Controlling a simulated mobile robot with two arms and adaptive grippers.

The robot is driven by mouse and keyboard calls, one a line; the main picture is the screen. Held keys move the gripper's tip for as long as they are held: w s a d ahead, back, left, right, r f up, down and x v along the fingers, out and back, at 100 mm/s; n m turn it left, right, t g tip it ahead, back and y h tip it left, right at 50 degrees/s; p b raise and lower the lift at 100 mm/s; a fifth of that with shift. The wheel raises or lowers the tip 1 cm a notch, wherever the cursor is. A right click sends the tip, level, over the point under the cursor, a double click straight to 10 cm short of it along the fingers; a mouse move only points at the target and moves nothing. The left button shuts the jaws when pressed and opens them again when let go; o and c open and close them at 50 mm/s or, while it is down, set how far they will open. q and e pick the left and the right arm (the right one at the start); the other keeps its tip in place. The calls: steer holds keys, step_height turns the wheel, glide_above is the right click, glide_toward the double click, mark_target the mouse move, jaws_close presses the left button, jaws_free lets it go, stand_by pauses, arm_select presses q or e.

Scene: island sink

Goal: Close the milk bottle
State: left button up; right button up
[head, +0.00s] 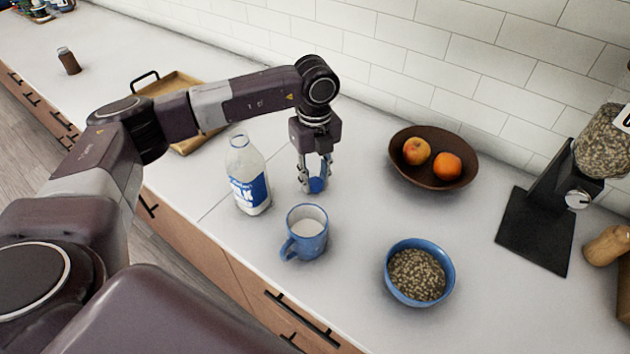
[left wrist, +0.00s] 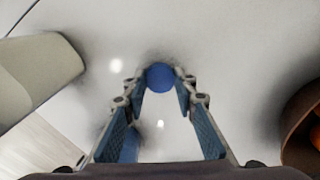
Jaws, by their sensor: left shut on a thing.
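The milk bottle (head: 249,178), with a blue and white label, stands upright on the white counter. Its top shows no coloured cap. My left gripper (head: 313,184) points down to the right of the bottle, close to the counter. It is shut on a small round blue cap (left wrist: 160,77), which shows between the fingertips in the left wrist view. In that view the pale bottle (left wrist: 40,72) is at the left, apart from the fingers. My right gripper is in neither view.
A blue mug (head: 306,234) with white liquid stands in front of the gripper. A blue bowl of grains (head: 392,285), a brown fruit bowl (head: 465,180) and a grinder (head: 535,230) are to the right. A wooden tray (head: 190,147) lies behind the bottle.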

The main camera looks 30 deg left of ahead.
mark_target(315, 182)
arm_select(q)
step_height(315, 182, up, 19)
steer(key=b, duration=0.3)
